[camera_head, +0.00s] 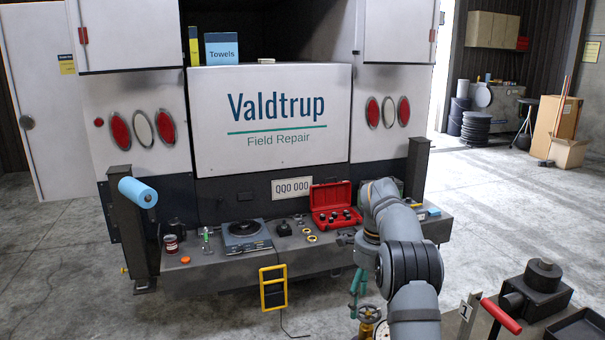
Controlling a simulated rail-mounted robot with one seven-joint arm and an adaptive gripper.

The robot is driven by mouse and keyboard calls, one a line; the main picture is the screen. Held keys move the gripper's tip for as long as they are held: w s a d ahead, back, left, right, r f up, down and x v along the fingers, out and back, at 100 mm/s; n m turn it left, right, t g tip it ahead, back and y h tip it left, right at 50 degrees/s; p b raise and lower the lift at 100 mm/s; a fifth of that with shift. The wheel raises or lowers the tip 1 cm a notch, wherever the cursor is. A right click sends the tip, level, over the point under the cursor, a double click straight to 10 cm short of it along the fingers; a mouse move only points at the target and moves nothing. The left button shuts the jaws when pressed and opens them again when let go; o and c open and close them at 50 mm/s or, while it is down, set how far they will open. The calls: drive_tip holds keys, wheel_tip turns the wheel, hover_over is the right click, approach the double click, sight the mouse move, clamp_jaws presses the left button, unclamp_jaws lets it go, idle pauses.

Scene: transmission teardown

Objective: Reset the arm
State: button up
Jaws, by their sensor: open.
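My grey arm (408,268) rises from the lower right and bends over the right part of the truck's rear bench (215,278). Its upper bend is beside the red case. I cannot make out my gripper's fingers; they seem hidden behind my own arm links. I see nothing held.
On the bench are an open red case (333,206), a dark flat device (246,238), a jar (171,244) and several small metal parts. A blue roll (138,192) sits at the left post. At lower right are a dark vise-like block (538,290) and a red handle (501,315).

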drive_tip(key=shift+f, duration=0.9)
wheel_tip(320, 180, up, 7)
drive_tip(key=shift+r, duration=0.2)
drive_tip(key=shift+f, duration=0.6)
wheel_tip(320, 180, down, 6)
drive_tip(key=shift+s+f, duration=0.1)
drive_tip(key=shift+n+p, duration=0.35)
drive_tip(key=shift+n, duration=0.85)
drive_tip(key=n+p, duration=0.1)
drive_tip(key=n, duration=0.8)
drive_tip(key=shift+n+p, duration=0.3)
drive_tip(key=shift+p, duration=0.1)
